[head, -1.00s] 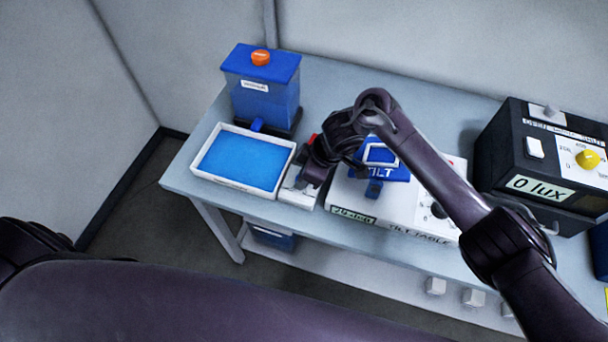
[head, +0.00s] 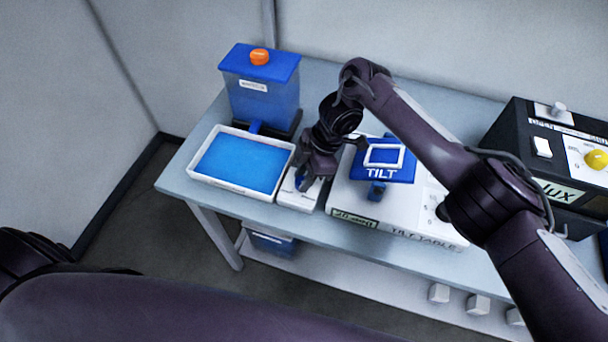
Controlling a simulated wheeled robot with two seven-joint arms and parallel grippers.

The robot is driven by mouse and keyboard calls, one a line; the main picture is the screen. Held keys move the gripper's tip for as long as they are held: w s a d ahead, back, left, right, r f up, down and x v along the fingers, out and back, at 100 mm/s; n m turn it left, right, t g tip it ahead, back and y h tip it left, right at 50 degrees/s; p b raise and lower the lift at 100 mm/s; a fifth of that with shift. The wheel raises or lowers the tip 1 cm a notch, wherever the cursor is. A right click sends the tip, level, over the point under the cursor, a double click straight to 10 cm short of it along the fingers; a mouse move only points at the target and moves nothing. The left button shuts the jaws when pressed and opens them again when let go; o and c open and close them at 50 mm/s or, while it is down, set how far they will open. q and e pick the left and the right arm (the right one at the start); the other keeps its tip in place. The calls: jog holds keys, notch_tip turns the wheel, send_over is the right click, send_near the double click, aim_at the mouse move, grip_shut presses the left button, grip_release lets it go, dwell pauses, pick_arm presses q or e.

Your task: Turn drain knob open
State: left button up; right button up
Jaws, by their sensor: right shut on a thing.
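The white drain box (head: 290,199) stands on the table against the right side of the white tray (head: 235,190), which holds blue liquid. My right gripper (head: 307,183) points down over this box and is shut on a small blue part on its top, which I take to be the drain knob (head: 301,182). The fingers cover most of the knob, so its turn angle cannot be read. My left arm crosses the bottom left of the view, but its gripper is out of view.
A blue tank (head: 262,95) with an orange knob (head: 259,57) stands behind the tray. The white tilt table (head: 350,200) with a blue TILT plate (head: 397,174) is close right of my gripper. A black lux box (head: 515,150) stands at the far right.

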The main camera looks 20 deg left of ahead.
dwell(0.3)
jog(key=o, duration=1)
jog(key=p+v, duration=0.2)
jog(key=v, duration=0.5)
jog(key=shift+w+d+r, duration=0.1)
jog(key=shift+d+r, duration=0.05)
jog(key=shift+r, duration=0.2)
